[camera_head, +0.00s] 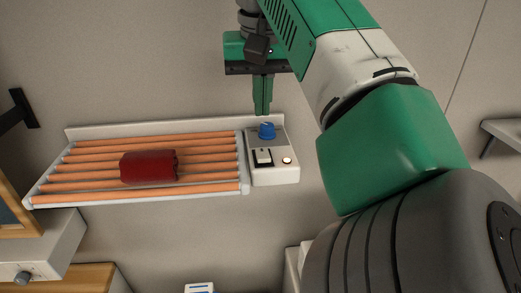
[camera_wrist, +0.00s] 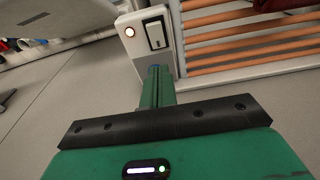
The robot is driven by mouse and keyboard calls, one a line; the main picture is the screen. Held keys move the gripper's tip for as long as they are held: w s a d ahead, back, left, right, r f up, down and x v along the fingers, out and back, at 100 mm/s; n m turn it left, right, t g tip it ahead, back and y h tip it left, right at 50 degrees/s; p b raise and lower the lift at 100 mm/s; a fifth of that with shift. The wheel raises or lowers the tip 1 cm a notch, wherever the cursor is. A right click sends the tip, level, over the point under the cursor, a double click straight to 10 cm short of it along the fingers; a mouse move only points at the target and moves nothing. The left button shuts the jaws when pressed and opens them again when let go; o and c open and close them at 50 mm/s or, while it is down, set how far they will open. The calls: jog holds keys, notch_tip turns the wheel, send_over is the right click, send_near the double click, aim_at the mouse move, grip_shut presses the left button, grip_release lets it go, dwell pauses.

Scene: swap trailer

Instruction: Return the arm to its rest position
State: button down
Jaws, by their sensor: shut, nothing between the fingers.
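My gripper (camera_head: 263,112) hangs at the upper middle of the head view with its green fingers together and nothing between them. Its fingertips appear just above the blue knob (camera_head: 266,131) in the picture; I cannot tell whether they touch it. The knob is on a white control box (camera_head: 275,174) with a rocker switch (camera_head: 262,157) and a lit indicator (camera_head: 287,160). In the wrist view, the fingers (camera_wrist: 156,72) point at the control box (camera_wrist: 165,63) and mostly hide the knob. The switch (camera_wrist: 156,34) and the lit indicator (camera_wrist: 130,32) show there.
A roller grill (camera_head: 90,196) with several orange-brown rods adjoins the box, and a dark red cylindrical object (camera_head: 149,167) lies on the rods. A grey-white unit with a knob (camera_head: 22,278) stands at the lower left. A shelf (camera_head: 504,131) is at the right edge.

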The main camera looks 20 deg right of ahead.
dwell(0.3)
